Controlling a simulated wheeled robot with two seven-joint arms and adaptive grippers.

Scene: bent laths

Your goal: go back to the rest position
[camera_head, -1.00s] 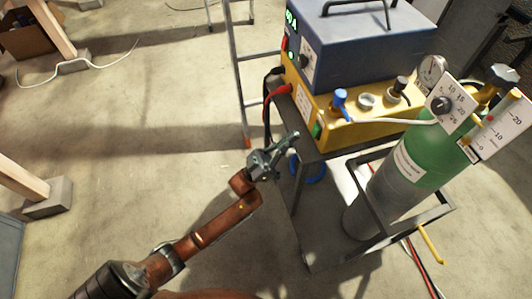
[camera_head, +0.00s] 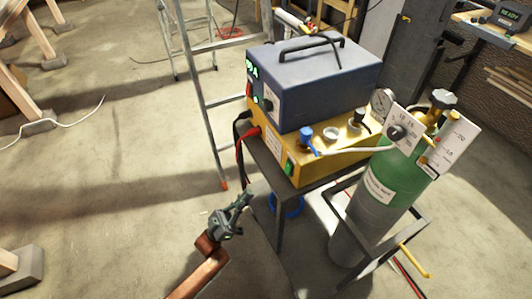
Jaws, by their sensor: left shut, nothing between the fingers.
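My left gripper (camera_head: 241,204) is in the lower middle of the head view, at the end of my copper-coloured arm. Its fingers are together with nothing between them. It is over the floor, just left of the welding cart (camera_head: 279,222), and appears apart from it. My right gripper is not in the view.
The cart carries a yellow unit (camera_head: 318,158) with a blue-grey box (camera_head: 325,82) on top. A green and grey gas cylinder (camera_head: 385,190) stands at its right. A ladder (camera_head: 205,110) stands behind. The floor (camera_head: 90,200) at left is mostly clear.

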